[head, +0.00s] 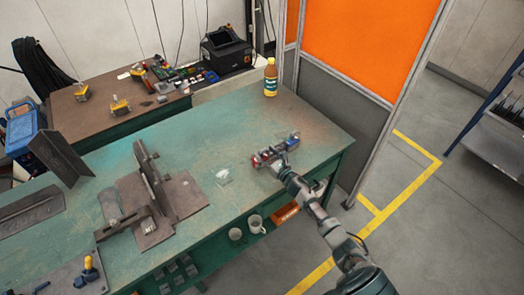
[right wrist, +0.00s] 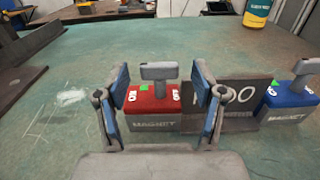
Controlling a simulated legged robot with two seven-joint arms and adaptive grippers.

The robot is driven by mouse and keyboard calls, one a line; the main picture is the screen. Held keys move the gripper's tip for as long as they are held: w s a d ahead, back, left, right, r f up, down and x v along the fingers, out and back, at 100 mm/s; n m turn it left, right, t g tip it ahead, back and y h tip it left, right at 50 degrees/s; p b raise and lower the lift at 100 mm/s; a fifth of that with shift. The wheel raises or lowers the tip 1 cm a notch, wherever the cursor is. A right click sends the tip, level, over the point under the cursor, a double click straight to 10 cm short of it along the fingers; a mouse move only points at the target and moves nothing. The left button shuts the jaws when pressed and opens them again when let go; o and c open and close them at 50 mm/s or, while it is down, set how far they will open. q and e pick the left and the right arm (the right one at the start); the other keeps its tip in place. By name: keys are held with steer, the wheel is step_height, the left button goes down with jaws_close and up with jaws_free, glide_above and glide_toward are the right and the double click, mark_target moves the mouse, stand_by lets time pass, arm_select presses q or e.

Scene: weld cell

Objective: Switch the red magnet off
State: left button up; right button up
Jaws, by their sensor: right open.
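The red magnet (right wrist: 150,106) sits on the green table in the right wrist view, with white lettering and a green mark on its top. Its grey T-shaped switch handle (right wrist: 158,73) stands up from the top, bar crosswise. My right gripper (right wrist: 160,88) is open, its blue-padded fingers to either side of the handle with clear gaps; I cannot tell how far they reach around it. In the head view the gripper (head: 277,168) is beside the red magnet (head: 262,158) and hides part of it. My left gripper is not in view.
A blue magnet (right wrist: 290,104) with a similar handle stands to the right, a dark lettered plate (right wrist: 232,103) between the two. A yellow-labelled bottle (head: 270,78) stands at the table's back edge. A steel fixture (head: 150,195) lies left. The table left of the red magnet is mostly clear.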

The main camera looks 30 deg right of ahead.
steer(key=shift+w+a+f, duration=0.1)
steer(key=shift+w+a, duration=0.05)
steer(key=shift+w, duration=1.15)
steer(key=c, duration=1.2)
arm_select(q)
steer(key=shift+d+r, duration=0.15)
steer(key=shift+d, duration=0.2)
